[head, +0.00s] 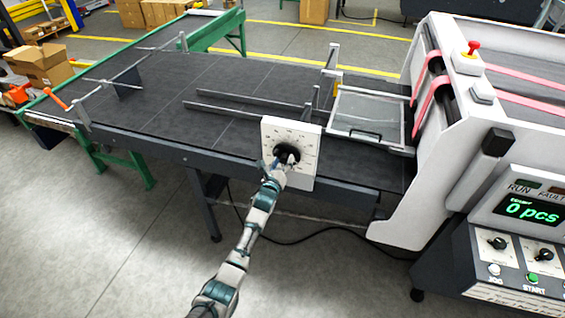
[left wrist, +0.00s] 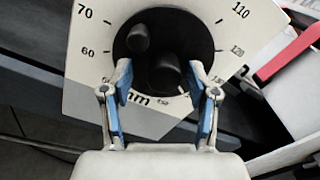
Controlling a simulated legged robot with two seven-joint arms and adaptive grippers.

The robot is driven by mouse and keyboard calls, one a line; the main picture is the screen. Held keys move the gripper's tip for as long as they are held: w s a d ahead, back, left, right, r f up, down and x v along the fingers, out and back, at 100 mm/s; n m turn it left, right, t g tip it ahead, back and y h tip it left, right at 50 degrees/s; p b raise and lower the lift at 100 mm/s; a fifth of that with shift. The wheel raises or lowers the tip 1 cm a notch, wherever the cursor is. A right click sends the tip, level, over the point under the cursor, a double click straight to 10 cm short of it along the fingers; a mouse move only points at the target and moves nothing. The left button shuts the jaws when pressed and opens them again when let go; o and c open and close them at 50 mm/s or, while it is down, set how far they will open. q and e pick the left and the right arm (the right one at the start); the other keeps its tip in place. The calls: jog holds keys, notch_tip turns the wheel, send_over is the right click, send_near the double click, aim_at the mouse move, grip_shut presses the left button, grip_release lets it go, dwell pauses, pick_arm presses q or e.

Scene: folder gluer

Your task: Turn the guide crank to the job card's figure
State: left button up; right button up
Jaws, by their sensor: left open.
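The guide crank (left wrist: 165,72) is a black disc with two raised knobs, at the middle of a white dial plate (head: 307,138) on the front edge of the dark feed table. The left wrist view shows dial figures 60, 70, 110 and 120 and the letters "mm" partly hidden. My left gripper (head: 287,163) is at the dial in the head view. In the left wrist view, its blue-padded fingers (left wrist: 163,95) are apart, below and on either side of the crank's lower knob (left wrist: 165,75). Whether they touch it I cannot tell. No job card is readable. My right gripper is not in view.
The dark feed table (head: 150,110) carries guide rails (head: 250,102) and a clear-panelled guard (head: 368,113). The white machine (head: 440,150) with red belts stands at right. Its control panel (head: 525,210) reads 0 pcs. Open floor lies in front of the table.

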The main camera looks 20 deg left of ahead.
pick_arm(q)
jog(key=shift+d+r, duration=0.1)
jog(key=shift+d, duration=0.3)
jog(key=shift+c, duration=1.3)
jog(key=c, duration=0.4)
jog(key=shift+a, duration=0.25)
grip_shut()
jog(key=shift+a, duration=0.1)
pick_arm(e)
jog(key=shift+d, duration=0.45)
pick_arm(q)
jog(key=shift+n, duration=0.3)
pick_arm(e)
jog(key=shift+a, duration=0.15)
